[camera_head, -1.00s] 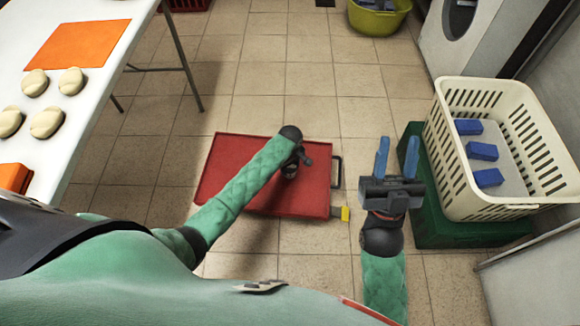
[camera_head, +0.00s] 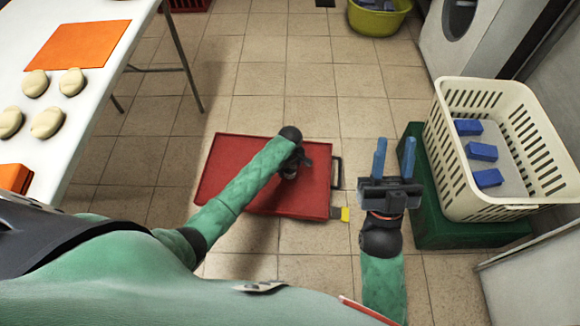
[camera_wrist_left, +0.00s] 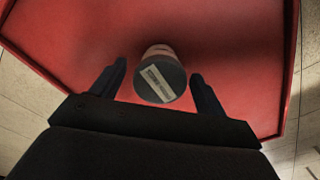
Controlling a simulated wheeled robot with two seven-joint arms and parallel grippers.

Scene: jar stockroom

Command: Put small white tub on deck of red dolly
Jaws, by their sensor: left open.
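The small tub (camera_wrist_left: 160,75) shows in the left wrist view, with a pale side and a dark grey lid bearing a light label. It appears to stand on the deck of the red dolly (camera_wrist_left: 60,35). My left gripper (camera_wrist_left: 159,70) is open, with one finger on each side of the tub and red deck showing in the gaps. In the head view the red dolly (camera_head: 230,165) lies flat on the floor. My left gripper (camera_head: 289,172) is low over its right half, and the tub is hidden there. My right gripper (camera_head: 395,143) is open and empty, right of the dolly.
A cream basket (camera_head: 455,185) with several blue blocks sits on a green crate (camera_head: 440,235) at the right. A white table (camera_head: 100,90) stands at the left. A yellow-green tub (camera_head: 378,20) is at the back. The tiled floor beyond the dolly is clear.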

